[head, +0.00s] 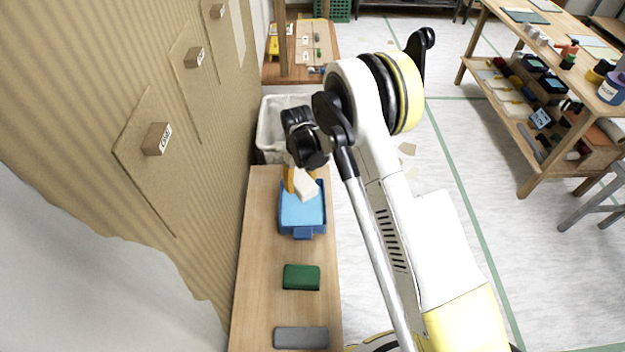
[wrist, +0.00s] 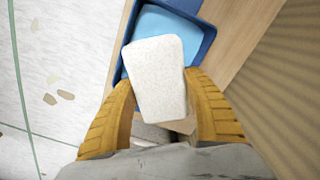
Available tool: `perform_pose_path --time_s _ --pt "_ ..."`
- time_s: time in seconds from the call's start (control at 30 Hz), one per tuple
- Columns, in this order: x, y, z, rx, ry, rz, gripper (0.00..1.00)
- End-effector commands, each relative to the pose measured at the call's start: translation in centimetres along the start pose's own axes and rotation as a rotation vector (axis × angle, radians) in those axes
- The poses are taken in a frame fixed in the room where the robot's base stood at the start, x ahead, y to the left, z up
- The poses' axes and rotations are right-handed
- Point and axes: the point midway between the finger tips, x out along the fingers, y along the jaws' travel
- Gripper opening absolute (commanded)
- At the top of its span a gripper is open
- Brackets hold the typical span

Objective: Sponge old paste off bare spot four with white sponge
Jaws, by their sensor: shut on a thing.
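The white sponge (wrist: 157,76) is held between the two yellow fingers of my gripper (wrist: 160,105) in the wrist view. In the head view the sponge (head: 305,188) shows just below my gripper (head: 297,180), over the far part of a blue tray (head: 284,226) with light blue contents. I cannot tell whether the sponge touches them. On the wall at left are several tan panels (head: 140,130), each with a small labelled block (head: 157,138). I cannot tell which place is bare spot four.
A green block (head: 301,277) and a grey block (head: 301,337) lie on the wooden bench (head: 262,255) in front of the tray. A white bin (head: 269,126) stands beyond the bench. A stocked wooden shelf table (head: 530,125) stands at right, with open floor between.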

Motion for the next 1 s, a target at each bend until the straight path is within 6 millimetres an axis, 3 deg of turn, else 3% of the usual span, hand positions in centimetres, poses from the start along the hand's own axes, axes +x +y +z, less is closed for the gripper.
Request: perform_pose_path --time_s 0.37,0.8,1.0 --pt "1.6 -0.4 -0.2 -0.017 0.000 0.000 0.26" --pt "7.4 -0.4 -0.2 -0.016 0.000 0.000 0.26" --pt "9.0 -0.4 -0.2 -0.016 0.000 0.000 0.26"
